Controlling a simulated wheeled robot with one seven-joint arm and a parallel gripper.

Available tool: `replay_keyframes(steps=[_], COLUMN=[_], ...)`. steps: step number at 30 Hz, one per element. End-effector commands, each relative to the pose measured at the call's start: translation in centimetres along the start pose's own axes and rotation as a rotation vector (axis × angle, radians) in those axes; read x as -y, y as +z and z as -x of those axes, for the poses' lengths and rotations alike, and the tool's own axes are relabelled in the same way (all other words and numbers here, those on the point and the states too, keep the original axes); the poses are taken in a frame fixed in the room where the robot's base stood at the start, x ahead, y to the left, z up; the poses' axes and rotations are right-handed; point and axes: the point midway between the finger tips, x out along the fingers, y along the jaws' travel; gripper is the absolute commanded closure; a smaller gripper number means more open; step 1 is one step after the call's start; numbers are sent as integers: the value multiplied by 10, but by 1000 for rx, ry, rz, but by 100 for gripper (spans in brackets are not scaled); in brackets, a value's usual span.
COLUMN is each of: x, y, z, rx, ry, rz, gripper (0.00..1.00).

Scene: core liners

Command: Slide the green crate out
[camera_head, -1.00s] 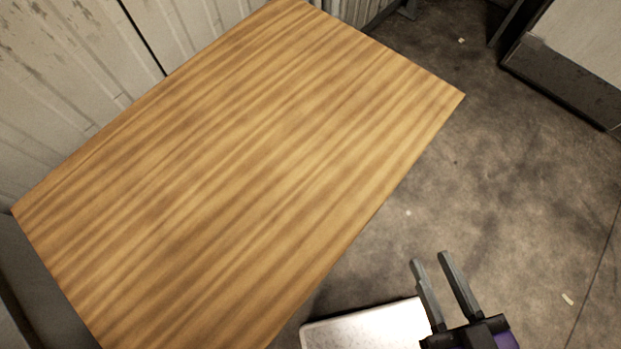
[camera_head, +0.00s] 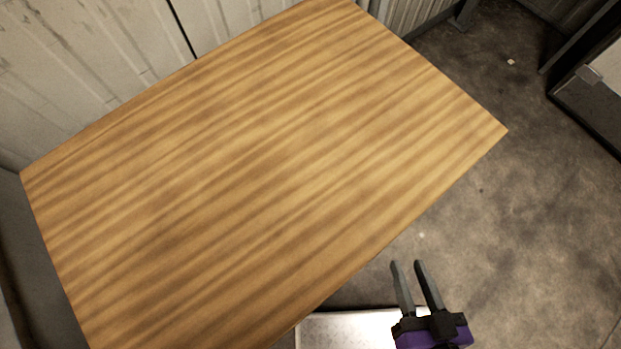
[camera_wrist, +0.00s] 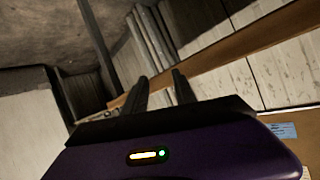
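No green crate shows in either view. My gripper (camera_head: 406,264) is at the bottom right of the head view, beside the front edge of the wooden table (camera_head: 270,150) and above the floor side. Its two dark fingers are apart with nothing between them. In the wrist view my gripper (camera_wrist: 160,80) points toward a corrugated wall, and its fingers are also apart and empty.
The tabletop is bare. A pale wall (camera_head: 90,75) runs behind it. Concrete floor (camera_head: 530,220) lies open to the right. A dark-framed pale unit (camera_head: 595,100) stands at the far right. A cardboard-brown surface with a blue label (camera_wrist: 283,131) shows in the wrist view.

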Motion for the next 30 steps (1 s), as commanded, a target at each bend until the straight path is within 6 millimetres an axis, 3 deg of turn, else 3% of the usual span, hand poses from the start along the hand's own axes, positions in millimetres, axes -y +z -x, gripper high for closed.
replay_keyframes(steps=[1, 6, 12, 15, 21, 30], x=[1, 14, 38, 52, 80, 104], y=[34, 126, 212, 244, 282, 287], z=[-30, -104, -178, -209, -256, -279], rx=[54, 283, 546, 666, 857, 962], ry=[-15, -17, 56, 126, 323, 573], rz=[-54, -242, -415, -482, -571, -616], gripper=[67, 67, 67, 67, 67, 67])
